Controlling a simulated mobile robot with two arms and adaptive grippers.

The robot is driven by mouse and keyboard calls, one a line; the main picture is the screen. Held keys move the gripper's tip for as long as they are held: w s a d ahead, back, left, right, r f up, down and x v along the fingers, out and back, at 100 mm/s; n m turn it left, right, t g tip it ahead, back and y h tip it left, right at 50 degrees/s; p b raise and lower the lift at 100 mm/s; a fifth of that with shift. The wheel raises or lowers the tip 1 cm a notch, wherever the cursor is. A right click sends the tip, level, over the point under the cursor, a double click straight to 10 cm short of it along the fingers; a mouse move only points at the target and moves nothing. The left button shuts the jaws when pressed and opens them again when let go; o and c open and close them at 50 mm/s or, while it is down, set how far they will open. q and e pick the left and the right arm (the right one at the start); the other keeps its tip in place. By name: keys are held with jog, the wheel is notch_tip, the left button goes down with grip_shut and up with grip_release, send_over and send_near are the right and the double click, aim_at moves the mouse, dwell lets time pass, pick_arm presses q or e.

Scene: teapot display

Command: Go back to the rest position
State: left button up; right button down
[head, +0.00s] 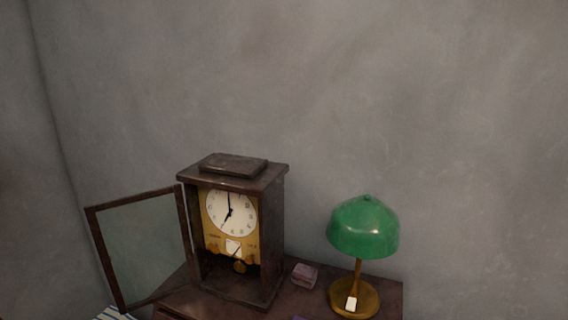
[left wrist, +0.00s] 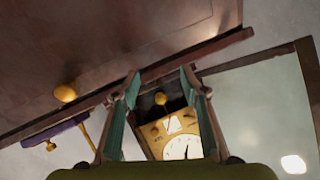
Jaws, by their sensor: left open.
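My left gripper (left wrist: 159,78) shows only in the left wrist view. Its two fingers are apart with nothing between them. Beyond them, upside down in that view, is the gold front of the clock (left wrist: 182,122) with its white dial. In the head view the dark wooden clock (head: 232,240) stands on a brown cabinet. Its glass door (head: 146,250) hangs open to the left. Neither gripper shows in the head view, and my right gripper is in neither view.
A green-shaded lamp (head: 363,228) stands on the cabinet top (head: 388,292), right of the clock. A small purplish box (head: 304,275) lies between them. The left wrist view shows a brown wooden surface with a gold knob (left wrist: 66,92). The wall above is bare.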

pick_arm(q)
jog(key=s+d+f+n+g, duration=0.1)
jog(key=s+f+g, duration=0.25)
jog(key=s, duration=0.55)
jog(key=s+f+n+g+y, duration=0.1)
jog(key=s+f+n+g, duration=0.2)
jog(key=s, duration=0.5)
jog(key=s+d+f+g, duration=0.1)
jog(key=s+f+g, duration=0.3)
jog(key=s, duration=0.5)
jog(key=s+a+f+b+x, duration=0.1)
jog(key=s+x, duration=0.2)
jog(key=x, duration=1)
jog(key=s+b+x, duration=0.2)
jog(key=s+x, duration=0.1)
jog(key=x, duration=1)
jog(key=s+a+f+b, duration=0.1)
jog(key=s+a+f, duration=0.1)
jog(key=s+f, duration=0.7)
jog(key=s+a+f+g, duration=0.1)
jog(key=s+f, duration=0.8)
jog(key=f, duration=0.3)
jog(key=shift+s+a+m+y+b, duration=0.2)
jog(key=shift+a+m+y+b, duration=0.1)
jog(key=shift+a+b, duration=0.05)
jog(key=shift+g, duration=0.25)
